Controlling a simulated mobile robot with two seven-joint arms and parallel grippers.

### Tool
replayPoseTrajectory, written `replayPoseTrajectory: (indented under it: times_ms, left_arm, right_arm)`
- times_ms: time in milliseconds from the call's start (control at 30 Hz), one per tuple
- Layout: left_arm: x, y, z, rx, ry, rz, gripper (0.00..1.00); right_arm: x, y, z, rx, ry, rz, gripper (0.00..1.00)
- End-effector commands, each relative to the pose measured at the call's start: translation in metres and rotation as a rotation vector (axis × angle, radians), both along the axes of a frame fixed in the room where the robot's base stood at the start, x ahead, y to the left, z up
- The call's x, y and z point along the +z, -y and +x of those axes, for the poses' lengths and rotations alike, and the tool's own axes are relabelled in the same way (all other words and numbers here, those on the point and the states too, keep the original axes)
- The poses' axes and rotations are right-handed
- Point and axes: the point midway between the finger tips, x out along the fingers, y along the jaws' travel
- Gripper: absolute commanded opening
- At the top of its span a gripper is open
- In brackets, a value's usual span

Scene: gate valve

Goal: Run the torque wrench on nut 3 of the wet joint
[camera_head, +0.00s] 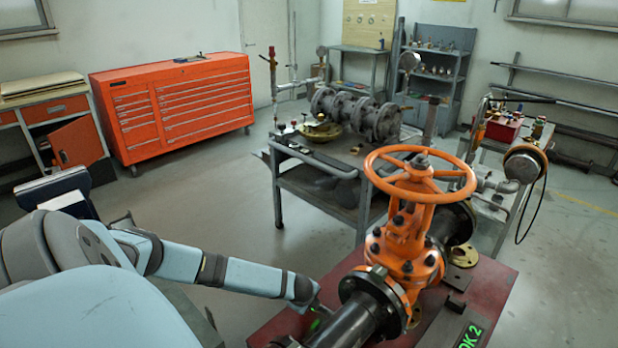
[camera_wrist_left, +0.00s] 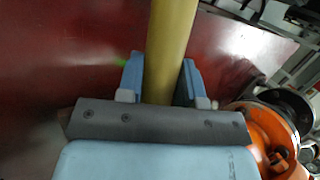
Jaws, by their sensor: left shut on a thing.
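The orange gate valve (camera_head: 408,240) lies in a dark pipe run on a red bench (camera_head: 487,283). Its near bolted flange (camera_head: 372,293) carries several nuts; I cannot tell which is nut 3 or whether this is the wet joint. My left gripper (camera_head: 318,308) is low, just left of the near pipe. In the left wrist view my left gripper (camera_wrist_left: 160,78) is shut on a straight yellow bar (camera_wrist_left: 172,40), which looks like the torque wrench's handle. The wrench's head is out of that view, and the wrench cannot be made out in the head view. My right gripper is not in view.
The orange handwheel (camera_head: 373,169) rises above the valve. Behind is a grey cart (camera_head: 316,190) with a flanged pipe assembly (camera_head: 352,113). A red tool chest (camera_head: 175,105) stands back left. The floor between is clear.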

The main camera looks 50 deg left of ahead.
Motion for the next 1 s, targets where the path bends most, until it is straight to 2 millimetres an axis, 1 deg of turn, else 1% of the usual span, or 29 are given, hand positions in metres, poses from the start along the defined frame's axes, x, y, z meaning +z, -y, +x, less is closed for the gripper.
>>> replayPoseTrajectory:
  times_ms: [33,633,1000]
  left_arm:
    - [0.004,0.000,-0.002,-0.001,0.001,-0.001,0.00]
    - [0.002,0.004,-0.033,-0.001,0.000,0.000,0.00]
    - [0.001,0.004,-0.036,-0.001,0.001,-0.001,0.00]
  right_arm:
    - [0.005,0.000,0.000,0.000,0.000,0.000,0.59]
    - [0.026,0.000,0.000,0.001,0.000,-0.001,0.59]
    - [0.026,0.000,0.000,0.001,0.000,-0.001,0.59]
